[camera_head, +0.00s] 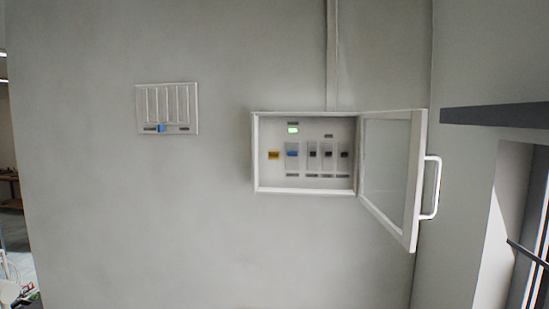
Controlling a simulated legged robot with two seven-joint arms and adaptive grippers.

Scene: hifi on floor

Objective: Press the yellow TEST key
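The yellow key (274,155) sits at the left inside an open white wall cabinet (254,180). Any lettering on it is too small to read. To its right are a blue switch (292,150) and several dark switches in a row. A green lit indicator (293,130) is above the blue switch. The cabinet's glazed door (386,165) stands swung open to the right, with a white handle (434,188) on its outer edge. Neither of my grippers shows in the head view.
A white wall panel (167,90) with vertical slots and a blue part (162,128) is on the wall to the left. A dark ledge (495,115) juts out at the right, above a window opening (510,225). The wall in front of the cabinet looks clear.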

